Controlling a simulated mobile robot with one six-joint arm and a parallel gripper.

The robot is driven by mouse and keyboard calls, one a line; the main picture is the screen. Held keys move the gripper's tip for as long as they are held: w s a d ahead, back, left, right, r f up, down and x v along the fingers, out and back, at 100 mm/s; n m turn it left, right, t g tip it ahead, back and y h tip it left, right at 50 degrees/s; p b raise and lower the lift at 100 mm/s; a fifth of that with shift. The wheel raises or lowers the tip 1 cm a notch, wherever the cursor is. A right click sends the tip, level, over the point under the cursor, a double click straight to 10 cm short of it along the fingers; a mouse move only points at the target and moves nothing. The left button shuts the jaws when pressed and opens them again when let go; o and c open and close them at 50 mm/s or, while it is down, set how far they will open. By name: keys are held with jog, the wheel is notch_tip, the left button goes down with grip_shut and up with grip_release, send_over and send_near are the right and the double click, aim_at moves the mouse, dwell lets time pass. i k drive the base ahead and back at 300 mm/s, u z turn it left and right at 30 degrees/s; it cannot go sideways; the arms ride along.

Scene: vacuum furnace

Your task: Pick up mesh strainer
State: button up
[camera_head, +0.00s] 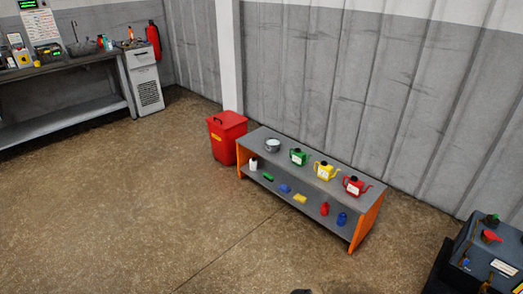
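A small round metal vessel (272,146), grey with a pale inside, stands at the left end of the top of a low grey shelf unit (289,142). It may be the mesh strainer, but it is too small for me to make out any mesh. My gripper is not recognisable in this view. A small dark shape (302,291) shows at the bottom edge, and I cannot tell what it is.
Small bottles and coloured blocks lie below. A red bin (227,137) stands left of the shelf. A workbench (70,70) is far left, dark equipment (490,255) lower right. The floor ahead is clear.

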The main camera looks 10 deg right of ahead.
aim_at(494, 219)
jog(key=k, duration=0.8)
jog(key=z, duration=0.3)
jog(key=i, duration=0.85)
jog(key=z, duration=0.75)
